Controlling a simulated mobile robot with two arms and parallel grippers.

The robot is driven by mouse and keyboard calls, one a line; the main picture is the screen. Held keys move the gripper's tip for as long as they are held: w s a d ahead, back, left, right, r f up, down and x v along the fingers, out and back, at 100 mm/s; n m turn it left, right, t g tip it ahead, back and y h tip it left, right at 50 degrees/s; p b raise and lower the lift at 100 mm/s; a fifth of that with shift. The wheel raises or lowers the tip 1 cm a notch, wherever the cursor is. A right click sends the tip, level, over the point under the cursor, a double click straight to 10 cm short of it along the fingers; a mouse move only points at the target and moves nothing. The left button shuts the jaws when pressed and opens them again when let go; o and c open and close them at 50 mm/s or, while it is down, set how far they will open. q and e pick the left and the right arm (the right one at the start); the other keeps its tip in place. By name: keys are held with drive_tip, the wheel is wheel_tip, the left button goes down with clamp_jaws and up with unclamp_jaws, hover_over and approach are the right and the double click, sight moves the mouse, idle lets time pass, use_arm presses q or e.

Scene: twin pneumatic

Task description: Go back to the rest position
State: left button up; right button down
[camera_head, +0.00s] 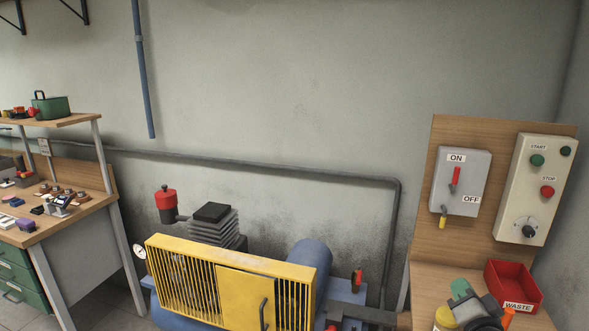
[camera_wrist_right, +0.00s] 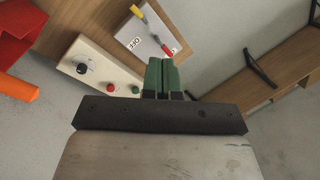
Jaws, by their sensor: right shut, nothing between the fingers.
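My right gripper (camera_head: 462,290) shows at the lower right of the head view, over the small wooden bench and left of the red waste bin. In the right wrist view its green fingers (camera_wrist_right: 161,76) are together with nothing between them. They appear in front of the wall panel, with no clear contact with it. My left gripper is in neither view.
The wooden panel (camera_head: 424,204) carries a switch box (camera_head: 479,166) with its red lever upright toward ON, and a start/stop box (camera_head: 519,210). A red WASTE bin (camera_head: 520,307) stands below. A yellow-guarded compressor (camera_head: 164,262) stands centre; a workbench (camera_head: 86,212) stands left.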

drive_tip(key=s+a+f+n+g+y, duration=0.3)
drive_tip(key=s+a+f+n+g, duration=0.3)
drive_tip(key=s+f, duration=0.25)
drive_tip(key=s+a+f+n+g, duration=0.2)
drive_tip(key=s+a+f+g, duration=0.1)
drive_tip(key=s, duration=0.6)
drive_tip(key=s+a+f+n+g+h, duration=0.1)
drive_tip(key=s+a+f+n+g, duration=0.15)
drive_tip(key=s, duration=0.55)
drive_tip(key=s+a+f+n+g, duration=0.1)
drive_tip(key=s+a+f+g, duration=0.25)
drive_tip(key=s, duration=0.55)
wheel_tip(320, 180, down, 27)
drive_tip(key=s+g, duration=0.1)
drive_tip(key=g, duration=0.1)
drive_tip(key=s+d+f+g, duration=0.1)
drive_tip(key=s+d+f, duration=0.2)
drive_tip(key=s+f, duration=1.1)
drive_tip(key=shift+s+d+f+h, duration=0.15)
drive_tip(key=shift+s+f+h, duration=0.2)
drive_tip(key=shift+s, duration=0.45)
drive_tip(key=c, duration=1.8)
unclamp_jaws()
drive_tip(key=shift+n, duration=0.25)
